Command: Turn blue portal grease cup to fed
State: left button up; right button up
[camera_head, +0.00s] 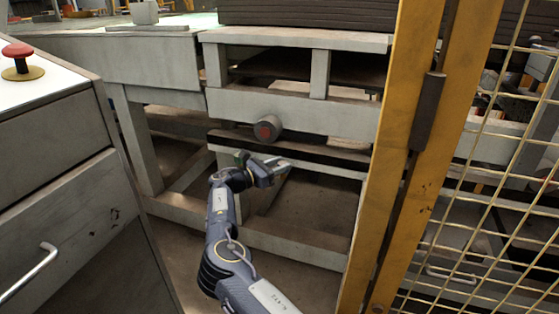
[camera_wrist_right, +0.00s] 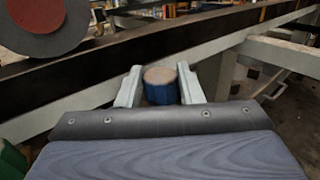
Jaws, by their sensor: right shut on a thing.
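The blue grease cup (camera_wrist_right: 160,93) shows in the right wrist view as a short blue cylinder with a brownish flat top. It sits between the two pale fingers of my right gripper (camera_wrist_right: 160,88), which is shut on it. In the head view my right gripper (camera_head: 278,166) is at the grey frame's lower beam, below the round grey part. The blue cup cannot be made out there. Whether it is turned to fed cannot be told. My left gripper is in neither view.
A round grey part with a red centre (camera_head: 267,128) juts from the beam just above my gripper; it also shows in the wrist view (camera_wrist_right: 38,14). A small green thing (camera_head: 242,157) is beside my wrist. A yellow post (camera_head: 385,160) and mesh stand right, a grey cabinet (camera_head: 60,190) left.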

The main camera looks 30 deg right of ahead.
jog(key=shift+w+m+g+p, duration=0.1)
jog(key=shift+m+g+p, duration=0.45)
jog(key=shift+g, duration=0.45)
jog(key=o, duration=1)
jog(key=shift+d+f, duration=0.1)
jog(key=shift+c, duration=0.2)
jog(key=a, duration=0.8)
jog(key=shift+d, duration=0.1)
